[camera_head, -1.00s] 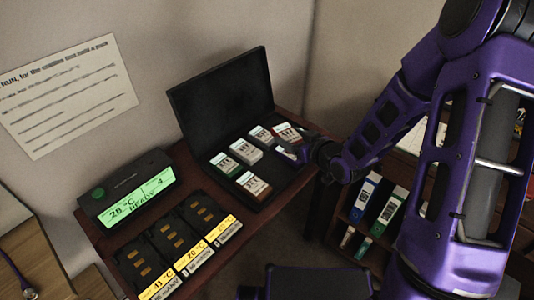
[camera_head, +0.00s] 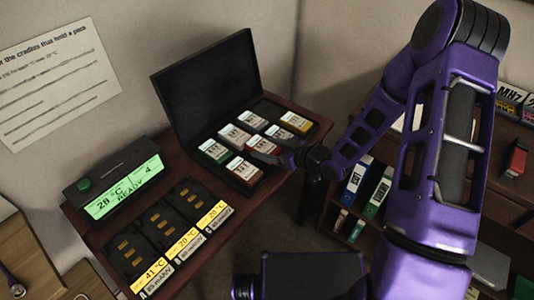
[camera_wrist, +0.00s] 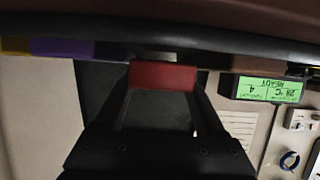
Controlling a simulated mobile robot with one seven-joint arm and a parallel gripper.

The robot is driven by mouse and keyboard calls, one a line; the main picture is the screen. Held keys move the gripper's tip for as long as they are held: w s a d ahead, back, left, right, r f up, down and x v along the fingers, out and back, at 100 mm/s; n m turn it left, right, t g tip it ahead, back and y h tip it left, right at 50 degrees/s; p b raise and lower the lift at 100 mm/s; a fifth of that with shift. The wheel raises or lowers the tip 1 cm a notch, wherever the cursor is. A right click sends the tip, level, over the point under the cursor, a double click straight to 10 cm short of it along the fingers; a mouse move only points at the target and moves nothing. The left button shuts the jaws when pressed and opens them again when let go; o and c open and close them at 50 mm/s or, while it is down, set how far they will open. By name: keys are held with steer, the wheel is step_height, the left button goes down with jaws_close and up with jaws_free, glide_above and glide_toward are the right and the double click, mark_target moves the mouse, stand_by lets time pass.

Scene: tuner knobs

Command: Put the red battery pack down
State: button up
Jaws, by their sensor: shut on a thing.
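The red battery pack (camera_wrist: 163,76) is held between my fingers in the wrist view, its red face showing at the fingertips. In the head view my gripper (camera_head: 262,155) is over the right part of the open black case (camera_head: 268,180). A white-labelled pack (camera_head: 262,145) shows right at the fingertips and seems to be the held one; its red side is hidden there. I cannot tell whether it touches the case floor. Other packs are close around it: a green-edged one (camera_head: 215,150), a red-sided one (camera_head: 243,169) and a yellow one (camera_head: 297,122).
Several black cradles (camera_head: 160,235) with yellow temperature labels stand at the front left. Behind them a green display (camera_head: 124,188) reads 28 °C, READY, 4. The raised case lid (camera_head: 205,85) is behind the packs. A shelf with binders (camera_head: 358,180) is to the right.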

steer(key=shift+f, duration=0.95)
steer(key=shift+f, duration=0.1)
steer(key=shift+f+b, duration=0.2)
steer(key=shift+b, duration=0.15)
steer(key=o, duration=1.5)
steer(key=shift+r, duration=0.1)
steer(key=shift+r, duration=0.1)
steer(key=shift+r+p, duration=0.25)
steer(key=shift+p, duration=0.2)
steer(key=p+v, duration=0.1)
steer(key=v, duration=1.1)
